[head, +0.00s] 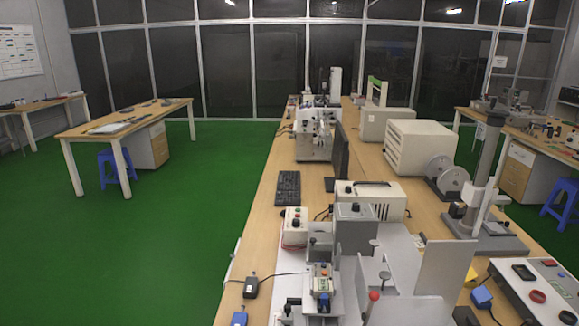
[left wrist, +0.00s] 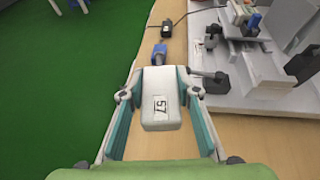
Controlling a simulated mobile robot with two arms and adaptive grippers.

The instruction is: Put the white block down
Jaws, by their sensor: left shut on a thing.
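The white block (left wrist: 160,112), with a label reading 57, is between the two fingers of my left gripper (left wrist: 161,82) in the left wrist view. The gripper is shut on it, with one teal-sided finger on each side. The block is over the wooden table (left wrist: 232,133) near its left edge; I cannot tell how far above the surface it is. The table (head: 262,222) also shows in the head view, but neither the block nor my grippers appear there. My right gripper is in neither view.
A grey test fixture (left wrist: 238,82) stands right of the block. A blue connector (left wrist: 158,53) and a black box (left wrist: 160,30) with a cable lie beyond it. Green floor (head: 170,250) lies left of the table. Bare wood shows beside and below the block.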

